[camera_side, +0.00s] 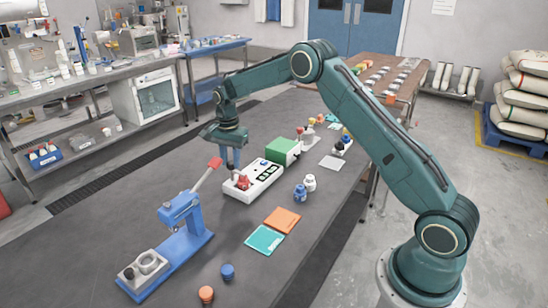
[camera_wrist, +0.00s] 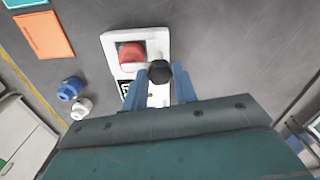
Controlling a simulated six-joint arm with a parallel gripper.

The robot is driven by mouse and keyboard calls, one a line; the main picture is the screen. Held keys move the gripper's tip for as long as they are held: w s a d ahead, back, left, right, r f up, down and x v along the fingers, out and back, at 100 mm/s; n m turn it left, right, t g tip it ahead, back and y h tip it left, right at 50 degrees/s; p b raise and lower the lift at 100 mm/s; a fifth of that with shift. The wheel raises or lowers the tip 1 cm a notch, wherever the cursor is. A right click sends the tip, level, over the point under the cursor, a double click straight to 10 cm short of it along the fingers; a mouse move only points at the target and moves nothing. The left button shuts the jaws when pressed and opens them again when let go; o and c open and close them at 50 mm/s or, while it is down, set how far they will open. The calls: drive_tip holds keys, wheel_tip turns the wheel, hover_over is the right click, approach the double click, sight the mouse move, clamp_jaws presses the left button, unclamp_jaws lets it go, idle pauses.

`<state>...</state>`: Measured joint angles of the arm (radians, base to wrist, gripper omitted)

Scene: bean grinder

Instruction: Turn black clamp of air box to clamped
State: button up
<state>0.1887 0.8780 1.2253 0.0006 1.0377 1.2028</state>
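The air box, a white box with a red part on it, lies on the dark table in the side view (camera_side: 262,186) and in the wrist view (camera_wrist: 114,45). The black clamp (camera_wrist: 159,72) shows as a dark rounded knob beside the red part (camera_wrist: 131,56). My gripper (camera_wrist: 164,70) points down over the box, with its two blue fingers apart on either side of the clamp. The clamp fills most of the gap, and I cannot tell whether the fingers press on it. In the side view my gripper (camera_side: 231,166) hides the clamp.
A blue lever press (camera_side: 185,215) with a red handle stands left of the air box. A green box (camera_side: 283,150) sits just behind it. Blue and white small bottles (camera_side: 300,193), orange (camera_side: 282,219) and teal (camera_side: 265,240) plates lie to the right and front.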

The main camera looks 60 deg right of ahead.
sight(231, 163)
drive_tip(key=o, duration=0.4)
drive_tip(key=shift+c, duration=0.2)
drive_tip(key=shift+r, duration=0.15)
wheel_tip(231, 163, up, 14)
drive_tip(key=shift+f, duration=0.2)
drive_tip(key=shift+r, duration=0.1)
idle(0.4)
